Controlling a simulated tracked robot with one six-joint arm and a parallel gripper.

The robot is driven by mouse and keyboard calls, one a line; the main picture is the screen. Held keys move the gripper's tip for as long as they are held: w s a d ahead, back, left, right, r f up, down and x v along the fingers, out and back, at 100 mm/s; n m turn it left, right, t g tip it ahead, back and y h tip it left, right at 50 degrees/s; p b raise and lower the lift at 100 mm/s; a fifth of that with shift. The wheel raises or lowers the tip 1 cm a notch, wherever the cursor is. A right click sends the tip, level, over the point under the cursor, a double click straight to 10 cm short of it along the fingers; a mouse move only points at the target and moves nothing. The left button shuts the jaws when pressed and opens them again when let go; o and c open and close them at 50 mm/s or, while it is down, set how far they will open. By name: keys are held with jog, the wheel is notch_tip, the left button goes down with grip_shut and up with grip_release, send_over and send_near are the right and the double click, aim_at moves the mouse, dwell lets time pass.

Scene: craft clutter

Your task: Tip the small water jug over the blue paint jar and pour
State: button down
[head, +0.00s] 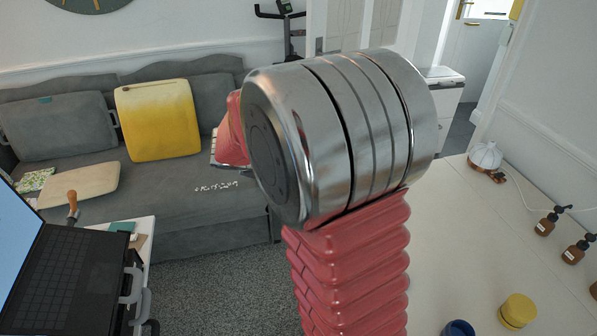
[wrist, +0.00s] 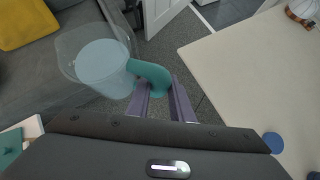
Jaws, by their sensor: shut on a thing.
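In the wrist view my gripper (wrist: 160,95) is shut on the teal handle of a small clear jug (wrist: 103,62). Pale water shows inside the jug. The jug is held in the air, against the sofa and carpet, left of the white table. A blue round top (wrist: 273,142) is on the table at lower right, apart from the jug. In the head view a blue jar (head: 459,328) is cut off by the bottom edge. My arm's red and silver links fill the middle there and hide most of the gripper and jug.
The white table (head: 450,230) is mostly bare on its left side. A yellow jar (head: 517,311) stands beside the blue one. Brown pump bottles (head: 548,220) and a white ribbed object (head: 485,157) stand further right and back. A laptop (head: 70,270) is at far left.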

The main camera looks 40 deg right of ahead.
jog(key=w+a+r+n+t+y, duration=0.1)
jog(key=w+a+r+n+y, duration=0.1)
jog(key=a, duration=0.9)
jog(key=w+a+r+n+t+y, duration=0.2)
jog(key=w+a+r+n, duration=0.3)
jog(key=a, duration=0.6)
jog(key=shift+w+r+n+y, duration=0.3)
jog(key=shift+w+r+y, duration=0.15)
jog(key=shift+w, duration=0.15)
jog(key=shift+a, duration=0.15)
